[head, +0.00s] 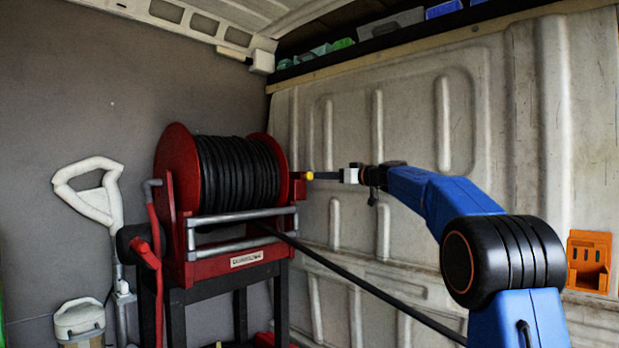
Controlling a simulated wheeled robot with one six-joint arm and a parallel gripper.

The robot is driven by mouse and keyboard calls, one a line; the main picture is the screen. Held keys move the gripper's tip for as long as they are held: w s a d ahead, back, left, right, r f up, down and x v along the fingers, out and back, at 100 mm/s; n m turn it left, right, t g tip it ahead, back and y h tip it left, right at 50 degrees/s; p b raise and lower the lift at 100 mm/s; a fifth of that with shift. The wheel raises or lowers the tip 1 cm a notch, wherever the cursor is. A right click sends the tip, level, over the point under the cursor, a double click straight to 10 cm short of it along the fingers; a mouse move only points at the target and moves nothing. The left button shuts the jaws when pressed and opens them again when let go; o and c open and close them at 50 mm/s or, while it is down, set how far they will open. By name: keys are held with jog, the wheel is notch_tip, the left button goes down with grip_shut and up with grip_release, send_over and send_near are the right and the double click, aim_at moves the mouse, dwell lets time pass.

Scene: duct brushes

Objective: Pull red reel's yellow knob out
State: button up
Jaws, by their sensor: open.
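The red reel (178,172) holds coiled black hose and stands on a dark frame left of centre. Its small yellow knob (309,176) sticks out to the right from a red bracket at the reel's right side. My gripper (319,175) comes in from the right on my blue arm, level with the knob. Its thin dark fingers point left at the knob, and their tips are at or very close to it. The jaws are open; the gap between the fingers is too small here to show whether they surround the knob.
A black hose (360,282) runs from the reel down to the lower right. A red crank (150,255) and a white-handled tool (100,200) stand to the left. The panelled wall (480,240) is close behind my arm. An orange holder (588,262) hangs at right.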

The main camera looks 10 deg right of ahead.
aim_at(311, 175)
jog(key=x, duration=0.9)
jog(key=shift+c, duration=0.6)
